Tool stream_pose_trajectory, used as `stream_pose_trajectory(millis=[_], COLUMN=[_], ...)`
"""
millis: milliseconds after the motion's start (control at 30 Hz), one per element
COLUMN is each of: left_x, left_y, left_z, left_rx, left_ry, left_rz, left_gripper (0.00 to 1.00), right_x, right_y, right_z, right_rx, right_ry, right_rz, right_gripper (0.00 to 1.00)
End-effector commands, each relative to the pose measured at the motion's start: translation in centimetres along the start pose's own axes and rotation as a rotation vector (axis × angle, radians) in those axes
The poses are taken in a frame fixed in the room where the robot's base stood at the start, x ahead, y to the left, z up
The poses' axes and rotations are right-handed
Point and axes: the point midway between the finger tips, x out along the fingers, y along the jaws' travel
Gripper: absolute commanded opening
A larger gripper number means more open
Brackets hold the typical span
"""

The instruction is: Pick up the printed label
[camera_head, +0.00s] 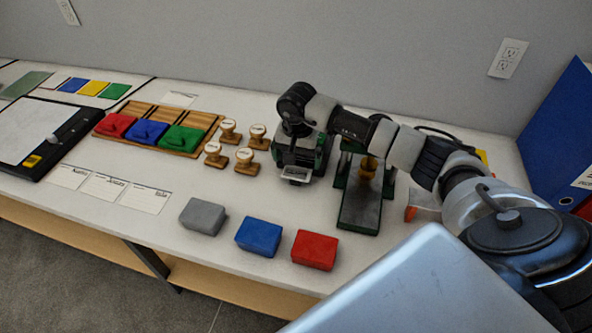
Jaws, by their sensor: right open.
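A black and green device (324,155), seemingly a label printer, stands towards the back middle of the white table. A small pale piece (296,172) at its front looks like the printed label. My right arm reaches in from the right, and its gripper (297,150) points down over the front of this device, just above the pale piece. The gripper is open, and I see nothing held in it. The gripper and wrist hide part of the device. I cannot tell whether the fingertips touch the label. My left gripper is not in view.
Several wooden stamps (247,161) stand left of the device, beside a wooden tray (150,112) of coloured pads. A green press (359,208) stands to its right. Grey, blue (259,236) and red blocks lie near the front edge. Paper cards (106,187) lie at left.

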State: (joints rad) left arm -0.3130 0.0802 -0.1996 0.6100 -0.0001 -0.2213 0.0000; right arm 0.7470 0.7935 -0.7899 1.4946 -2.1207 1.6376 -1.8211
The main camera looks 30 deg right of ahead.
Motion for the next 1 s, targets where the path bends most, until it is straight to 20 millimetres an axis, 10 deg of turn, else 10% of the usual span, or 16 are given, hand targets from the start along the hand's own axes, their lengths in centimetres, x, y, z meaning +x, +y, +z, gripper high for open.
stream_pose_trajectory(millis=[300, 1000], left_x=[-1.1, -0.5], left_y=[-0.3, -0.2], left_z=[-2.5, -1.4], left_rx=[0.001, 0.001], left_ry=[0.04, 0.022], left_rz=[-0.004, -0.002], left_gripper=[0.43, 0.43], right_x=[3.6, 4.0], right_y=[-0.2, -0.1], right_z=[0.4, 0.4], right_rx=[0.0, 0.0], right_ry=[-0.001, 0.0], right_rz=[0.0, 0.0], right_gripper=[1.0, 1.0])
